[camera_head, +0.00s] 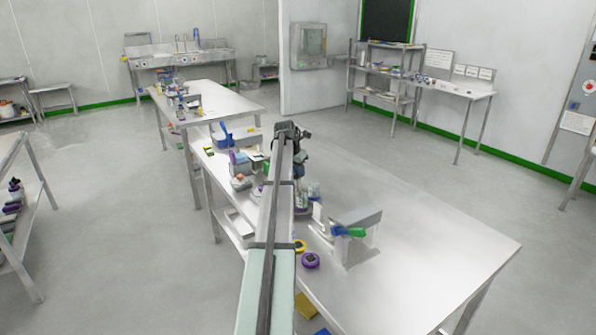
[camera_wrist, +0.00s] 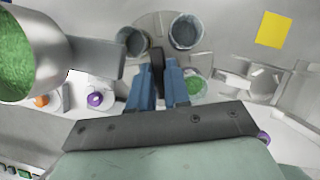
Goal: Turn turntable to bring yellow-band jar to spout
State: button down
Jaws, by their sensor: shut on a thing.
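In the wrist view my gripper (camera_wrist: 158,75), with blue fingers, is shut on a dark upright post or handle (camera_wrist: 157,58) at the turntable. The turntable (camera_wrist: 150,20) is a round grey plate, partly covered by my gripper. One open grey jar (camera_wrist: 187,31) stands at its upper right and another (camera_wrist: 133,41) at its left. A jar with green contents (camera_wrist: 195,86) is right of my fingers. I cannot make out a yellow band on any jar. A large grey vessel with green granules (camera_wrist: 18,55) is at the left; I cannot tell which part is the spout.
A yellow sheet (camera_wrist: 272,29) lies at the upper right of the wrist view. In the head view my arm crosses the long bench (camera_head: 440,255), which is mostly clear at right. A metal stand with blue and green parts (camera_head: 350,231) and a purple ring-shaped item (camera_head: 310,261) are close by.

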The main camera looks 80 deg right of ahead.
jog(key=shift+s+n+t+h, duration=0.1)
jog(key=shift+n+t+h, duration=0.4)
jog(key=shift+n, duration=1.3)
jog(key=shift+n+t, duration=0.4)
jog(key=shift+n, duration=0.1)
jog(key=c, duration=1.1)
grip_release()
jog(key=shift+y, duration=0.3)
jog(key=shift+r, duration=0.1)
jog(key=v, duration=1.3)
jog(key=shift+a+r, duration=0.2)
jog(key=shift+r, duration=0.1)
